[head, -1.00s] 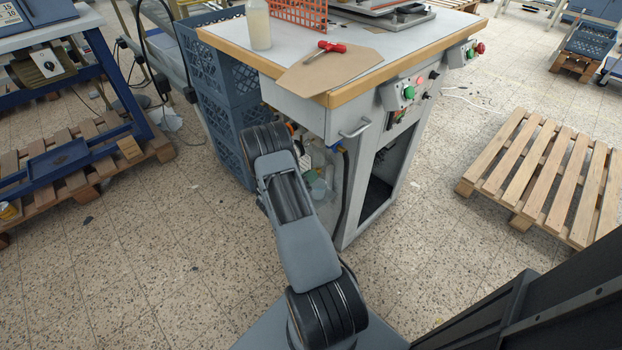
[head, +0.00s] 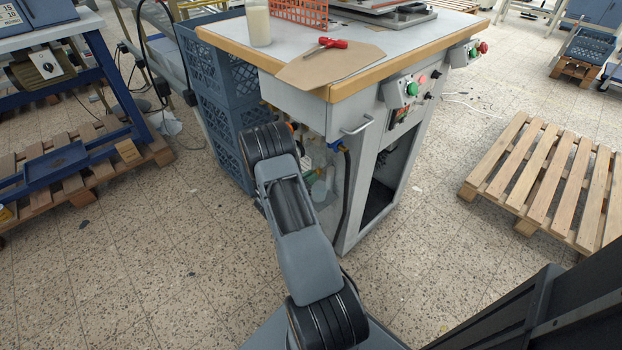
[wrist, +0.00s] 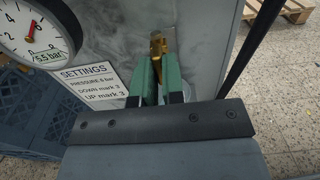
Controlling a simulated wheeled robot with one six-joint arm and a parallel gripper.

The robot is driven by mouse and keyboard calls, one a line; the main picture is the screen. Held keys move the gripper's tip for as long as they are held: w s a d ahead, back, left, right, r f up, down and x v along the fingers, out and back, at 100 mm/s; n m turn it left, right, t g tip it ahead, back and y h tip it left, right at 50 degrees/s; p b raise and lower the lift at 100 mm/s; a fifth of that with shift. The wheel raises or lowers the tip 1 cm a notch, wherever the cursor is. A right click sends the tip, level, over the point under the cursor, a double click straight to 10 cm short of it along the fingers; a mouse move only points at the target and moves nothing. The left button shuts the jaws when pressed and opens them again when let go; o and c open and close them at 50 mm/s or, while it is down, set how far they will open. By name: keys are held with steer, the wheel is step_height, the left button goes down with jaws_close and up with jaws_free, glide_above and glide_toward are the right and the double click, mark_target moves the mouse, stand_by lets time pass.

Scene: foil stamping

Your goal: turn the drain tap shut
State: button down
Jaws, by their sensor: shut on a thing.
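The drain tap (wrist: 157,43) shows in the wrist view as a small brass-coloured piece in front of a grey metal panel. My gripper (wrist: 155,72) has two green fingers, closed on the brass tap from both sides. The tap's upper end sticks out beyond the fingertips; its lower part is hidden between them. I cannot tell how far the tap is turned.
A pressure gauge (wrist: 36,32) and a white settings label (wrist: 95,76) sit left of the fingers. Blue crates (head: 225,100) stand close left of the cabinet. A hose (head: 346,190) runs down its corner. A wooden pallet (head: 545,175) lies right; the floor between is clear.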

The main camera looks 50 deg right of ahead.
steer(key=shift+f, duration=0.1)
stand_by(0.3)
steer(key=c, duration=1.2)
jaws_free()
steer(key=shift+a, duration=0.1)
steer(key=a, duration=0.4)
steer(key=a+p, duration=0.1)
steer(key=a, duration=0.4)
steer(key=w+a+p, duration=0.1)
steer(key=a, duration=0.3)
steer(key=shift+a, duration=0.3)
